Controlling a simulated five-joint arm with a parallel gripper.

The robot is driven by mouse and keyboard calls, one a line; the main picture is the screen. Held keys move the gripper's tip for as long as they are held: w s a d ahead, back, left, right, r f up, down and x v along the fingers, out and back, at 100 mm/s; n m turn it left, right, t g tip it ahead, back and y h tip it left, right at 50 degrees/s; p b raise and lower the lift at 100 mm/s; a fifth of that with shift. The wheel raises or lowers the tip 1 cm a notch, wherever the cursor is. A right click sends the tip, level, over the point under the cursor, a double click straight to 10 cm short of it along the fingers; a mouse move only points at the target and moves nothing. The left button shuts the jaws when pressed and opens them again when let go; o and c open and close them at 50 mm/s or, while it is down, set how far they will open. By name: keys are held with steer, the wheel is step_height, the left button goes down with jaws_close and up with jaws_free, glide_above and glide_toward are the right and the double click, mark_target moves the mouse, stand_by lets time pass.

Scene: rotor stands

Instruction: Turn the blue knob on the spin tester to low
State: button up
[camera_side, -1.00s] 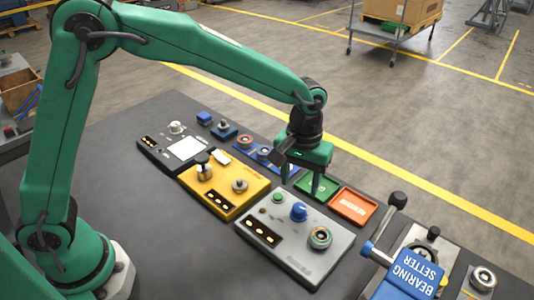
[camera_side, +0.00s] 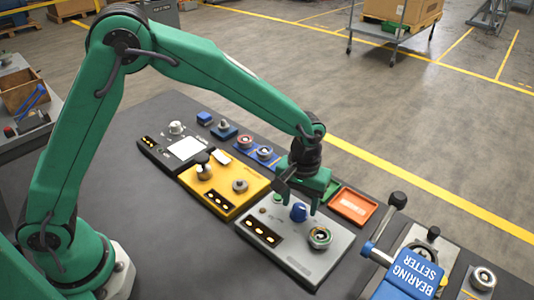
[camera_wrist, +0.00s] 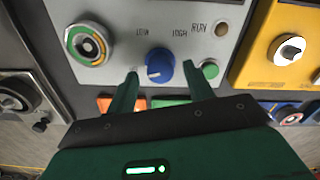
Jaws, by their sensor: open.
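The spin tester (camera_side: 294,258) is a grey box with a blue knob (camera_side: 299,212) on its top. In the wrist view the blue knob (camera_wrist: 159,66) shows a short white mark, and the words LOW and HIGH are printed on the panel beyond it. Which word the mark points to is not clear. My gripper (camera_side: 300,203) is open and empty, pointing down close to the knob. In the wrist view my gripper (camera_wrist: 160,72) has one finger on each side of the knob, with gaps between. Whether the fingertips are level with the knob is unclear.
A ringed dial (camera_side: 320,237) sits beside the knob on the tester, and a green button (camera_wrist: 210,69) is near my right finger in the wrist view. A yellow box (camera_side: 226,184) stands to the left, an orange tray (camera_side: 353,206) behind, and the blue bearing setter (camera_side: 410,275) at right.

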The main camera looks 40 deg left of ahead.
steer(key=shift+f, duration=0.8)
steer(key=c, duration=1)
